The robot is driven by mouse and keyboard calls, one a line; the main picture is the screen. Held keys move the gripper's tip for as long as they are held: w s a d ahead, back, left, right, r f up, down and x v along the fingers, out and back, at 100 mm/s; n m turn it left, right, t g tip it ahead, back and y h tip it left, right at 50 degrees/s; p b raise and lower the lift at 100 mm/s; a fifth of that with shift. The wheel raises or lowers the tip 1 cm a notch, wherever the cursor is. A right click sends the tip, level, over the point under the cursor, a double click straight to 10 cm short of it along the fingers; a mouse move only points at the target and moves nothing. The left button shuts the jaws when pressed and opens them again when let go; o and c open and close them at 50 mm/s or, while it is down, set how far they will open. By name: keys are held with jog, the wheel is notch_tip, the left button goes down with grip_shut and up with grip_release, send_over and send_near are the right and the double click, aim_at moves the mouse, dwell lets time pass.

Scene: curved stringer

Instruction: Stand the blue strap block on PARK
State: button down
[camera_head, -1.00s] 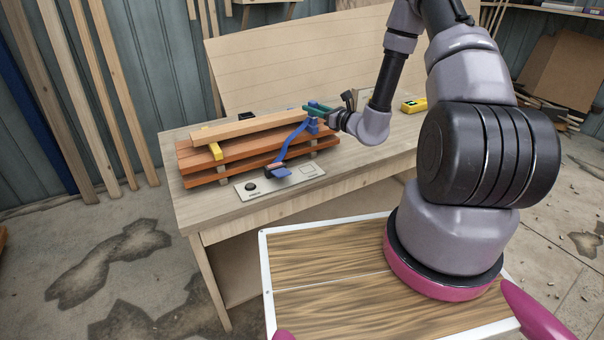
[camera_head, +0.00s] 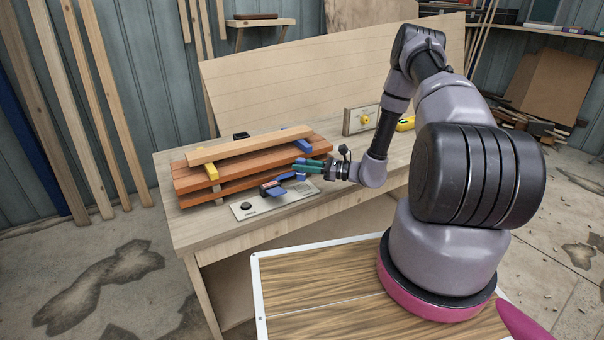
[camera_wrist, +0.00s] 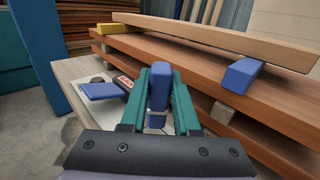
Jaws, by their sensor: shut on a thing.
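My gripper (camera_head: 308,168) has green fingers and is shut on a blue block (camera_wrist: 159,85), which I take as the strap block. It stands roughly upright between the fingers in the wrist view. In the head view the fingers mostly hide it, low in front of the board stack, over the right part of a pale marked plate (camera_head: 239,212). I cannot tell whether the block touches the plate. A blue flap (camera_wrist: 100,90) with a dark, red-labelled buckle (camera_wrist: 124,83) lies left of it. Any PARK lettering is too small to read or hidden.
Stacked reddish boards (camera_head: 240,163) stand close behind my gripper, with a lighter board (camera_head: 247,146) on top. A yellow block (camera_head: 211,171) and a blue block (camera_head: 297,133) sit in the stack. A panel with a yellow knob (camera_head: 364,118) stands behind.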

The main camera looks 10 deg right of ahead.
aim_at(302, 172)
jog(key=shift+f, duration=1.4)
jog(key=shift+f, duration=0.1)
jog(key=c, duration=0.6)
grip_release()
jog(key=shift+f, duration=0.1)
jog(key=shift+c, duration=0.2)
